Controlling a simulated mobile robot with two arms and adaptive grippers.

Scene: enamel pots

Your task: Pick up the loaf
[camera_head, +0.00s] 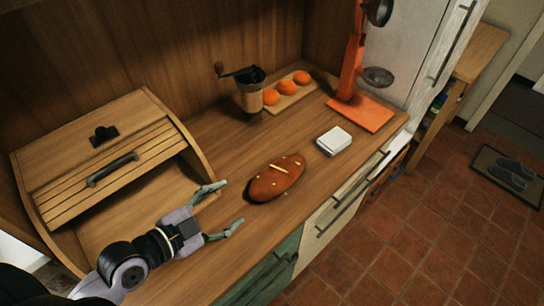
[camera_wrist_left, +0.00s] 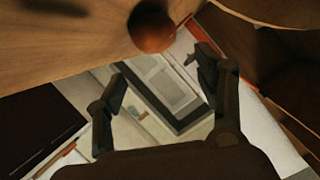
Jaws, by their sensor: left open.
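The loaf (camera_head: 277,178) is brown and oval, with pale slashes on top, and lies on the wooden counter near its front edge. My left gripper (camera_head: 231,205) is open and empty, to the left of the loaf and apart from it, its fingers pointing toward it. In the left wrist view the open fingers (camera_wrist_left: 163,72) show, with a rounded brown end (camera_wrist_left: 152,28) beyond them that looks like the loaf. My right gripper is not in view.
A wooden bread box (camera_head: 95,150) with a slatted front stands left on the counter (camera_head: 225,140). Behind the loaf are a grinder (camera_head: 249,92) and a board with oranges (camera_head: 286,90). A white box (camera_head: 334,140) and an orange scale (camera_head: 362,112) stand to the right.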

